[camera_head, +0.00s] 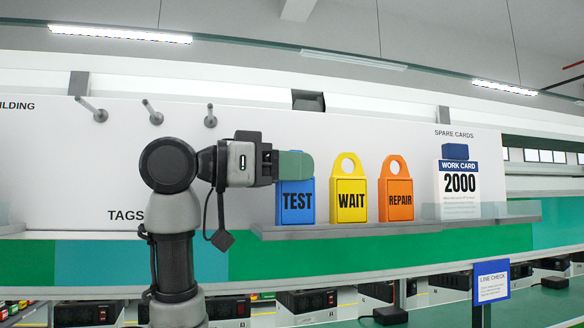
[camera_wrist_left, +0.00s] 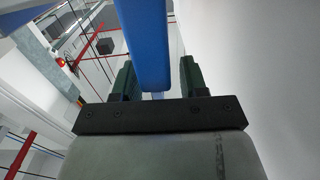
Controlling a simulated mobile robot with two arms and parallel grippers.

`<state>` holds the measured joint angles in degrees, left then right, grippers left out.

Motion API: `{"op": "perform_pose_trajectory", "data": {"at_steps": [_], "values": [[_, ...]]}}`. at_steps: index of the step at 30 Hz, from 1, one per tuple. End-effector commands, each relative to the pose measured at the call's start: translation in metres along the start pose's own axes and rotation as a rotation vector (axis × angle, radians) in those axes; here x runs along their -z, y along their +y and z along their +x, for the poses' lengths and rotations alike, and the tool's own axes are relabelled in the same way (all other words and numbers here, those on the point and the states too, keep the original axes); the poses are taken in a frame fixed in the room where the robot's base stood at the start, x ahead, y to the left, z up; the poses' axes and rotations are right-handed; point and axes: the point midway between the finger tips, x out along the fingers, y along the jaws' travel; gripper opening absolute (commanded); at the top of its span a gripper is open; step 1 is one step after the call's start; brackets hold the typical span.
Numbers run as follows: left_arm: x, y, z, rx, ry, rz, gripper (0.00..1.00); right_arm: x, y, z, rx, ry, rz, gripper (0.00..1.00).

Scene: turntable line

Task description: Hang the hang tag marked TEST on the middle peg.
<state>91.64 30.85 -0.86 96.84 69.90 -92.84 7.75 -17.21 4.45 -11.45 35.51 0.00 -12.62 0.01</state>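The blue TEST tag (camera_head: 296,203) stands upright on the grey shelf, left of the other tags. My left gripper (camera_head: 295,166) reaches in from the left at the tag's upper part, and its green fingers hide the top. In the left wrist view the blue tag (camera_wrist_left: 146,45) lies between the two green fingers (camera_wrist_left: 157,78). A gap shows on the right side, so the fingers are open around it. The middle peg (camera_head: 152,112) sticks out of the white board, bare, up and left of the gripper. My right gripper is not in view.
The left peg (camera_head: 91,108) and right peg (camera_head: 210,115) are bare. The yellow WAIT tag (camera_head: 348,190) and orange REPAIR tag (camera_head: 396,190) stand on the shelf (camera_head: 340,231) to the right. A work card (camera_head: 459,190) stands further right.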

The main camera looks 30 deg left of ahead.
Motion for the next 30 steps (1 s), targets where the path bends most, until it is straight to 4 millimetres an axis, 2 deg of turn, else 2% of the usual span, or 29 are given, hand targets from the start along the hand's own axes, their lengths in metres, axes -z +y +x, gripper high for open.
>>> {"op": "perform_pose_trajectory", "data": {"at_steps": [12, 16, 20, 24, 30], "values": [[-0.001, 0.000, -0.003, 0.000, 0.002, 0.001, 0.51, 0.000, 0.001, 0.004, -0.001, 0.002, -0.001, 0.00], [-0.003, 0.000, -0.025, 0.003, 0.004, 0.001, 0.51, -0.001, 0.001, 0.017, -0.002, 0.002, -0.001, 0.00], [-0.006, -0.002, -0.053, 0.004, 0.005, 0.002, 0.51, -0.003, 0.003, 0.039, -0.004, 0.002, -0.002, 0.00], [-0.002, -0.002, -0.080, 0.003, 0.003, 0.002, 0.51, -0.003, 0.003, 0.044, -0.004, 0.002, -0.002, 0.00], [-0.001, -0.001, -0.103, 0.000, 0.001, 0.000, 0.51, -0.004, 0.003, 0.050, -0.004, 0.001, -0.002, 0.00]]}}
